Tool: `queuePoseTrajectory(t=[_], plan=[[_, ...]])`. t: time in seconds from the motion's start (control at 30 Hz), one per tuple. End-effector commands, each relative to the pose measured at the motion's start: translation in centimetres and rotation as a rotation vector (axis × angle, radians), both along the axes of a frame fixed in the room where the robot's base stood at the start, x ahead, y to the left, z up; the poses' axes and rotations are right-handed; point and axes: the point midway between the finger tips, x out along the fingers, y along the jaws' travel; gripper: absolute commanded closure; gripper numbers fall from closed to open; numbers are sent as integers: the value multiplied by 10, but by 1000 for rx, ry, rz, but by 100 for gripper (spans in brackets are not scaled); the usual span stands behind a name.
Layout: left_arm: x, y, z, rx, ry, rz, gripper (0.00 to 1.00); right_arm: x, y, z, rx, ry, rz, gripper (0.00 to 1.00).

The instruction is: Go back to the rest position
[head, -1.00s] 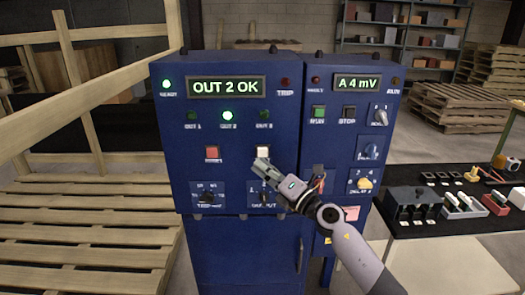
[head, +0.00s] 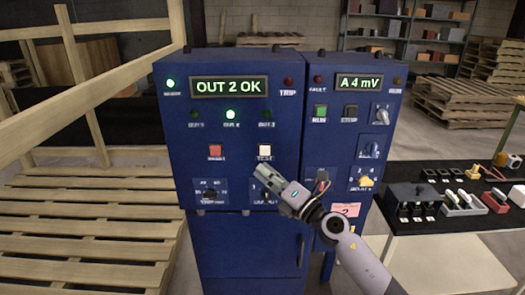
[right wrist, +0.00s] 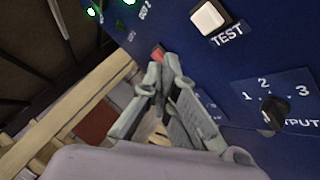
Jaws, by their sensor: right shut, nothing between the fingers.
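My right gripper (head: 261,171) is shut and empty in front of the blue control cabinet (head: 240,185), just below the white TEST button (head: 265,151). In the right wrist view its fingertips (right wrist: 163,60) meet, apart from the TEST button (right wrist: 209,17) and the output selector knob (right wrist: 274,112). In the head view the gripper and arm cover much of that knob. The cabinet display (head: 229,86) reads OUT 2 OK, and the OUT 2 lamp (head: 231,115) is lit green. My left gripper is not in view.
A second blue panel (head: 353,135) with a display reading A 4 mV stands to the right. A black-topped table (head: 430,222) with small parts is at the right. Wooden pallets (head: 80,220) and a wooden frame are at the left. Shelves and more pallets stand behind.

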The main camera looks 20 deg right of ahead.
Motion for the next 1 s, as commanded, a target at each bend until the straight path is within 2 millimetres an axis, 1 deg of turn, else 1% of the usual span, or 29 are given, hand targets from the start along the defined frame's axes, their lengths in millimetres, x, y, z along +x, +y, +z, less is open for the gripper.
queuePoseTrajectory(t=[0.07,0.17,0.27,0.3,0.33,0.37,0.4,0.47,0.5,0.57,0.6,0.67,0.7,0.77,0.8,0.87,0.9,0.97,1.0], plan=[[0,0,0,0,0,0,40,1,-2,-8,18,20,-4,100],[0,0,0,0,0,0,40,5,-9,-42,92,101,-22,100],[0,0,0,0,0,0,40,6,-23,-102,227,242,-64,100],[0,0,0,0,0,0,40,4,-30,-132,292,308,-89,100],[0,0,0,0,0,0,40,2,-35,-155,340,358,-109,100],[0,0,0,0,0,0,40,-1,-40,-177,387,406,-131,100],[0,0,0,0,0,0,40,-7,-46,-207,450,470,-162,100],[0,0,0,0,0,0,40,-19,-54,-251,537,561,-213,100],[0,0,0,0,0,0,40,-29,-59,-280,592,620,-247,100],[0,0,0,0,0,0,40,-47,-65,-323,672,705,-305,100],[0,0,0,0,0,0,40,-60,-69,-350,722,759,-344,100],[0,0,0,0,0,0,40,-83,-74,-390,796,839,-407,100],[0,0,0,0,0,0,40,-100,-77,-416,843,890,-449,100],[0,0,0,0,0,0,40,-128,-79,-453,911,965,-518,100],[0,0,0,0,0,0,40,-148,-81,-476,953,1012,-563,100],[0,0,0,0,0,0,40,-180,-82,-510,1015,1081,-636,100],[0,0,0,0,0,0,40,-203,-82,-531,1053,1126,-684,100],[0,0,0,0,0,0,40,-239,-82,-561,1110,1189,-763,100],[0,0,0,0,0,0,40,-263,-81,-579,1145,1231,-814,100]])
